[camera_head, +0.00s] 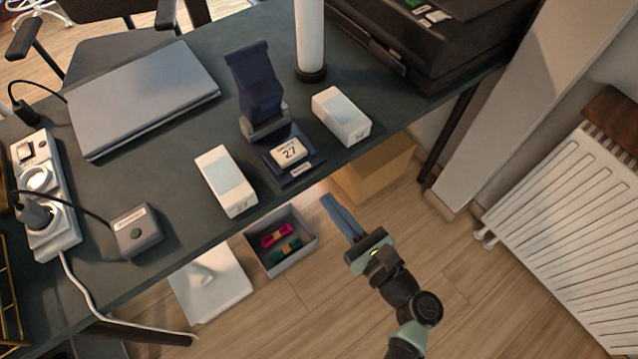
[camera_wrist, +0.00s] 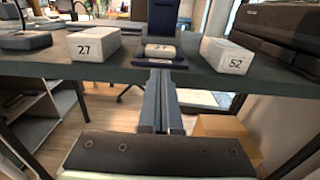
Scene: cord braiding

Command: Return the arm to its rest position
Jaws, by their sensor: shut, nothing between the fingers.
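My gripper (camera_head: 337,209) is shut and empty, its long blue-grey fingers together. It hangs in free air in front of the desk's front edge, over the wooden floor, in the head view. In the wrist view the shut fingers (camera_wrist: 160,78) point toward the desk edge, just below the dark blue stand (camera_wrist: 158,55). The arm reaches up from the bottom right of the head view. My gripper appears apart from both.
On the desk (camera_head: 130,180), white boxes stand left (camera_head: 226,181) and right (camera_head: 341,116) of the stand. A laptop (camera_head: 143,95), power strip (camera_head: 46,195) and printer (camera_head: 430,40) are there too. Below are a grey bin (camera_head: 281,242) and cardboard box (camera_head: 375,172). A radiator (camera_head: 570,240) stands right.

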